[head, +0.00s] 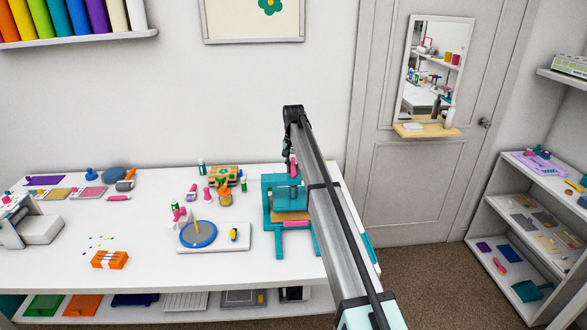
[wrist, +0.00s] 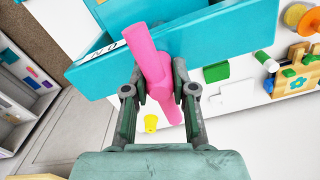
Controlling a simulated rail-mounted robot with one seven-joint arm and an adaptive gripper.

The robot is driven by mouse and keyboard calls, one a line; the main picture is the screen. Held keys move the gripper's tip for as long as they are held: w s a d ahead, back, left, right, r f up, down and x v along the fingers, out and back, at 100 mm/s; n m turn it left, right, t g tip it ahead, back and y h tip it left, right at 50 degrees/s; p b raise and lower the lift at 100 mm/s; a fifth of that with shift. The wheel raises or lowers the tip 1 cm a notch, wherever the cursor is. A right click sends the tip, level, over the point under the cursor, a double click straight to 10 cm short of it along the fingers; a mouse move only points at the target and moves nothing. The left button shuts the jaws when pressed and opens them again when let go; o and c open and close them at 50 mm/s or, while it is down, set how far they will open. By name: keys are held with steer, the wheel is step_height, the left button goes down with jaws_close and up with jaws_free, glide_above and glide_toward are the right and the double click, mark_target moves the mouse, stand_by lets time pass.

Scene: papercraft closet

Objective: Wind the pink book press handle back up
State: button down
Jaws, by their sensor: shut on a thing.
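The teal book press (head: 268,212) stands at the right end of the white table in the head view. Its pink handle (head: 293,166) shows at the top of the press, partly hidden by my arm. In the wrist view, the pink handle (wrist: 147,50) lies slanted across the teal top beam (wrist: 215,35) of the press. My gripper (wrist: 160,80) is shut on the pink handle, with one finger on each side of it. The handle's lower end sticks out between the fingers. The press's inside is mostly hidden in the wrist view.
A white board with a blue disc (head: 198,234) lies left of the press. Small pink tools, bottles and a wooden box (head: 224,174) stand behind it. An orange block (head: 109,260) is at the front left. A shelf unit (head: 515,215) stands at the right.

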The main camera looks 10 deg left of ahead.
stand_by(0.3)
steer(key=c, duration=0.9)
jaws_free()
step_height(320, 180, up, 12)
